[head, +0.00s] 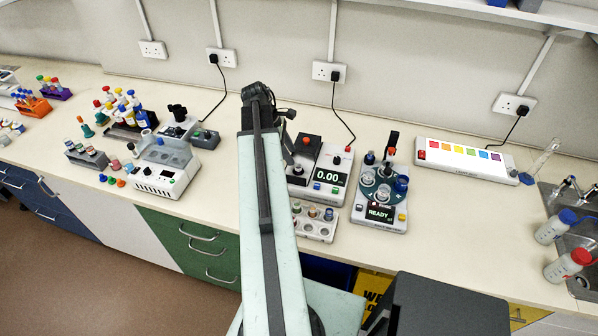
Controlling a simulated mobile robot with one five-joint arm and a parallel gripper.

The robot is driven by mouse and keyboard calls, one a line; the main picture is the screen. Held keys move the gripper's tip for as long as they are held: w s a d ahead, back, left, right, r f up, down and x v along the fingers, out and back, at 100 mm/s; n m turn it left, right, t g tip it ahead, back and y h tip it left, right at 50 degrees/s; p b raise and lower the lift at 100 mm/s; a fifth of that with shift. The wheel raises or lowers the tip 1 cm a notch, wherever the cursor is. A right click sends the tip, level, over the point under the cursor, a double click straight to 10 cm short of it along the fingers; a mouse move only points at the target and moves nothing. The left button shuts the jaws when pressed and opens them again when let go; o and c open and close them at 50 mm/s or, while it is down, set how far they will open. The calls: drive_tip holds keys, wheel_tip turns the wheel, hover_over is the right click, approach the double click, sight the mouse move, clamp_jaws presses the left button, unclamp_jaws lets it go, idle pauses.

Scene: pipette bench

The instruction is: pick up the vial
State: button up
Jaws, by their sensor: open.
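Several small vial-like containers are in view, and I cannot tell which one is the vial. A pale rack (322,232) right of my arm holds small capped ones. Clear ones with coloured caps sit on the round top of the device reading READY (380,213). A grey rack (95,160) at the left holds more. My arm rises through the middle of the head view and bends at the top. The fingers of my gripper are hidden behind the arm, so its relation to any vial does not show.
A balance reading 0.00 (331,178) stands right of my arm. A white block device (160,185) and crowded bottles stand left. A strip with coloured squares (465,158) lies at the back right. A sink and two wash bottles (566,265) are far right. The front right counter is clear.

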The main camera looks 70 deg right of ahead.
sight(301, 171)
drive_tip(key=b+x, duration=0.5)
drive_tip(key=x, duration=0.2)
drive_tip(key=shift+w+b, duration=0.2)
drive_tip(key=shift+b, duration=0.1)
drive_tip(key=shift+d+r, duration=0.1)
drive_tip(key=shift+r, duration=0.05)
clamp_jaws()
